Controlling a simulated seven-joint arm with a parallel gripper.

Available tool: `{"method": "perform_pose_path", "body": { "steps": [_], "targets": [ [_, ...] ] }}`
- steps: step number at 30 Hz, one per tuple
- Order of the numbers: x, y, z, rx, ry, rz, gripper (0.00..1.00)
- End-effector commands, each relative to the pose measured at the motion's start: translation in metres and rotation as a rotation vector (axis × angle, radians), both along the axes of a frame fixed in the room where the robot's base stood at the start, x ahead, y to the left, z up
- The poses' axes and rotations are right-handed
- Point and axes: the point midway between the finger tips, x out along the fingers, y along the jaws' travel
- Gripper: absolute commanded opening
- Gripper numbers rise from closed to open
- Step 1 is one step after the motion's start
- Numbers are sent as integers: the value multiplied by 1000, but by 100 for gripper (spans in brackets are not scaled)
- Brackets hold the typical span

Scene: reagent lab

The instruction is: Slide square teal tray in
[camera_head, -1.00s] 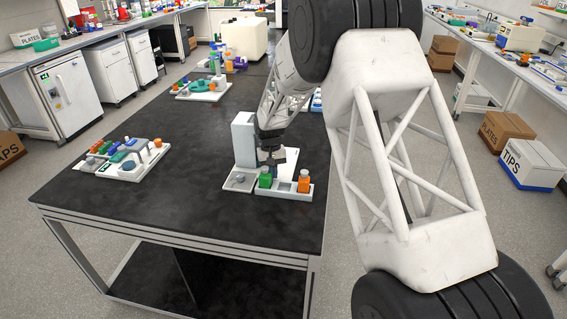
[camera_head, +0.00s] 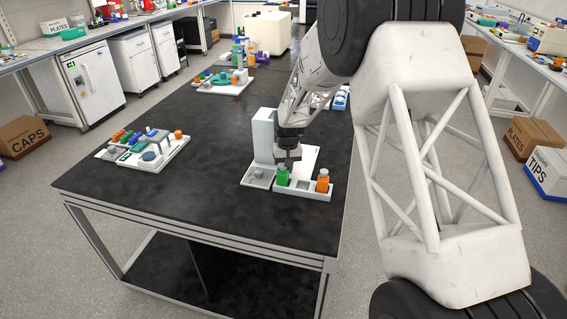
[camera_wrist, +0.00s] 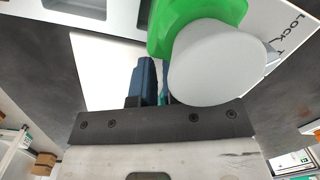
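My gripper (camera_head: 288,158) points down at the white bench device (camera_head: 263,135), just behind a green bottle (camera_head: 283,176). The other finger seems hidden behind the cap. A thin teal sliver (camera_wrist: 161,97) shows between finger and cap; I cannot tell whether it is the square teal tray. No square teal tray is clearly visible in the head view, and the gripper's opening is hidden.
A shallow grey tray (camera_head: 258,177) lies to the left. Another white station (camera_head: 150,150) with coloured parts sits at the bench's left. The black bench (camera_head: 205,195) between them is clear.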

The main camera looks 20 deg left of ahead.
Motion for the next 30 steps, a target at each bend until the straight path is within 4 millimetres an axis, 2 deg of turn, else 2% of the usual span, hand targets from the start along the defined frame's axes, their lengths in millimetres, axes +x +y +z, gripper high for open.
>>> {"method": "perform_pose_path", "body": {
  "steps": [1,6,17,20,22,30],
  "targets": [
    [52,179,176,170,-274,137,27],
    [46,152,204,207,-323,151,27],
    [22,95,213,250,-389,168,27],
    [16,77,207,257,-404,175,27],
    [11,59,184,251,-404,192,27],
    [1,17,110,236,-392,258,27]
  ]
}}
